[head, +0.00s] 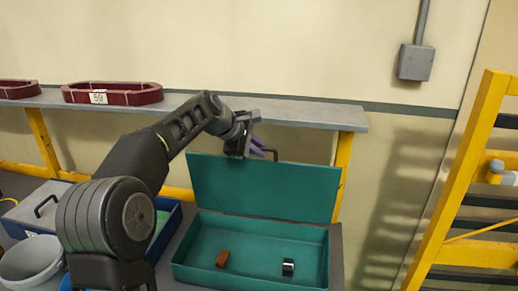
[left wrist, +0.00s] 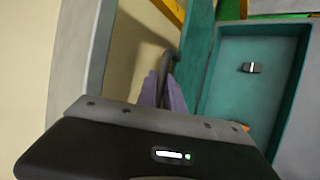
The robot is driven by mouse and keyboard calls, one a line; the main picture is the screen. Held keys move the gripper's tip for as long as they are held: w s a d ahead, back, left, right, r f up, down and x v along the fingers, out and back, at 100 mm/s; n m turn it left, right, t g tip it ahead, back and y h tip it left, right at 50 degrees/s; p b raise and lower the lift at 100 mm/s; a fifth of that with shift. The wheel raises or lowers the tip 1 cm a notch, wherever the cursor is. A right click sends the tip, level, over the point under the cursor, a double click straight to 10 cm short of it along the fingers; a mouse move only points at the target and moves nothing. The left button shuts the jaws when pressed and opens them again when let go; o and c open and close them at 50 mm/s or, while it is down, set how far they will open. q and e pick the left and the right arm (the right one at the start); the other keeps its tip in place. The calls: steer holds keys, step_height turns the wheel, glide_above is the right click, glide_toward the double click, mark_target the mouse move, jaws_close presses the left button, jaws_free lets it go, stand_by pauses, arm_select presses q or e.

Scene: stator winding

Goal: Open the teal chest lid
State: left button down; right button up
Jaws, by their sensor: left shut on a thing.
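The teal chest (head: 250,250) stands on a table with its lid (head: 262,190) raised, near upright at the back. Its open interior also shows in the left wrist view (left wrist: 255,85). My left gripper (head: 262,153) is at the top edge of the lid, its purple fingers shut on the dark lid handle (head: 272,153). In the left wrist view the handle (left wrist: 170,65) runs up from between the fingers. My right gripper is in neither view.
Inside the chest lie a brown block (head: 222,258) and a small black and silver part (head: 288,267). A grey shelf (head: 290,113) with red frames (head: 112,93) runs behind. A grey bowl (head: 30,262) and a blue bin (head: 165,235) are at left. A yellow rack (head: 455,170) stands at right.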

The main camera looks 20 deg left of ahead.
arm_select(q)
steer(key=c, duration=1.5)
jaws_free()
steer(key=b+v, duration=0.1)
steer(key=v, duration=0.7)
steer(key=shift+b, duration=0.4)
